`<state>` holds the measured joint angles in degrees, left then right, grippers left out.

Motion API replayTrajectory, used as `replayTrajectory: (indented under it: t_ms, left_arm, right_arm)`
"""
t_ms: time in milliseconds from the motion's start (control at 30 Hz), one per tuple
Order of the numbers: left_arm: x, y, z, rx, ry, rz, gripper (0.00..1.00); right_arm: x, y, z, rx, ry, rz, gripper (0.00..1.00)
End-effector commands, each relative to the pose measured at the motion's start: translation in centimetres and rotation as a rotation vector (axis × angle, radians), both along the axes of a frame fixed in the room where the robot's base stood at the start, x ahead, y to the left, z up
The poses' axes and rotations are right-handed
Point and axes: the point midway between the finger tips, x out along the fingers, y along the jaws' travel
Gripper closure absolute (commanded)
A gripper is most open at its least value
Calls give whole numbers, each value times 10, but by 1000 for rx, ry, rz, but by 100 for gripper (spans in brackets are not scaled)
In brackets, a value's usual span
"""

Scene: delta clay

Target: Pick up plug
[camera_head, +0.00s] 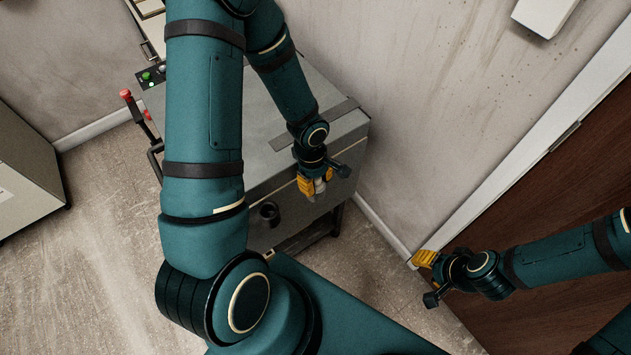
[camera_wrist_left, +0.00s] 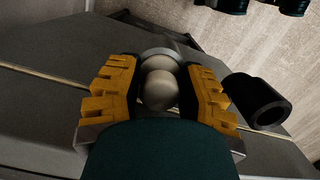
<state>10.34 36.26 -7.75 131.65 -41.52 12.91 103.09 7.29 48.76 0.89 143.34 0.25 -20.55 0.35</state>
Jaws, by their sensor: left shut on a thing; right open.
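My left gripper (camera_head: 314,186) is at the front edge of the grey cabinet. In the left wrist view its yellow fingers stand on both sides of a pale, rounded metal plug (camera_wrist_left: 160,88) and are shut on it. In the head view the plug is mostly hidden by the fingers, and only a light bit of it shows. A grey ring shows behind the plug in the wrist view; I cannot tell whether they touch. My right gripper (camera_head: 425,259) is open and empty, away from the cabinet at the lower right.
The grey cabinet (camera_head: 262,108) stands against the wall. A black hollow cylinder (camera_head: 268,214) sticks out from its front, left of the left gripper; it also shows in the wrist view (camera_wrist_left: 258,100). A brown door (camera_head: 560,170) is near my right arm.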

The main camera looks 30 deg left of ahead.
Motion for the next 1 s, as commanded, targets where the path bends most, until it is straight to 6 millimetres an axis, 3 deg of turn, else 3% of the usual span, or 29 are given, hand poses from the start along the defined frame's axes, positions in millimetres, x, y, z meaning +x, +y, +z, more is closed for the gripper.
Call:
replayTrajectory:
  t_ms: [233, 633, 1000]
  left_arm:
    - [-1, 0, 8, -1, 1, 0, 100]
    - [0, 0, 81, 0, -2, 1, 100]
    - [-1, 0, 111, -1, 1, -1, 100]
  right_arm:
    - [1, 0, 2, 0, -2, -2, 53]
    - [6, -1, 19, -3, -13, -10, 53]
    - [7, -1, 29, -4, -16, -13, 53]
